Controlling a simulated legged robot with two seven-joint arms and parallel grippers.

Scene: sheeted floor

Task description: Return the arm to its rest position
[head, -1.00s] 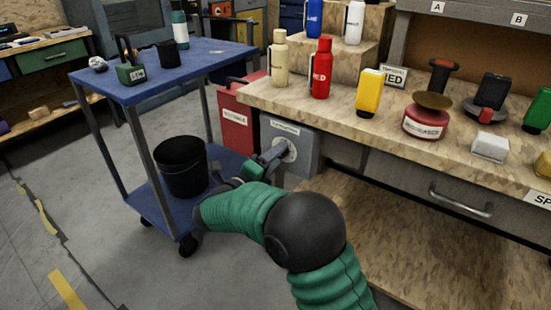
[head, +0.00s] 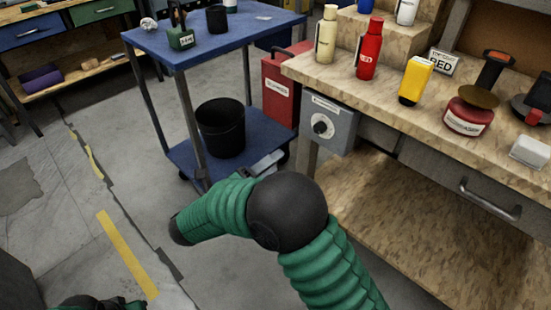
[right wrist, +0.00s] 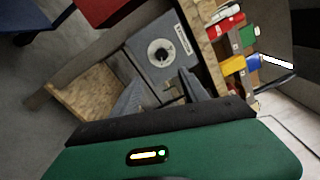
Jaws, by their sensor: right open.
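My right arm, in a green sleeve with a black joint, crosses the lower middle of the head view. My right gripper (head: 264,164) shows only in part behind the sleeve, in front of the blue cart's lower shelf. In the right wrist view the gripper (right wrist: 161,82) has its two grey fingers apart with nothing held between them. The grey box with a round dial (head: 330,123) hangs below the bench edge, right of the gripper and apart from it. It also shows beyond the fingers in the right wrist view (right wrist: 178,68). A green and black part of mine shows at the bottom left.
The blue cart (head: 262,30) holds a black bin (head: 220,128) on its lower shelf. A red cabinet (head: 281,95) stands between cart and bench. The wooden bench (head: 390,105) carries bottles, a yellow container (head: 415,82) and other items. Open floor (head: 110,160) lies at the left.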

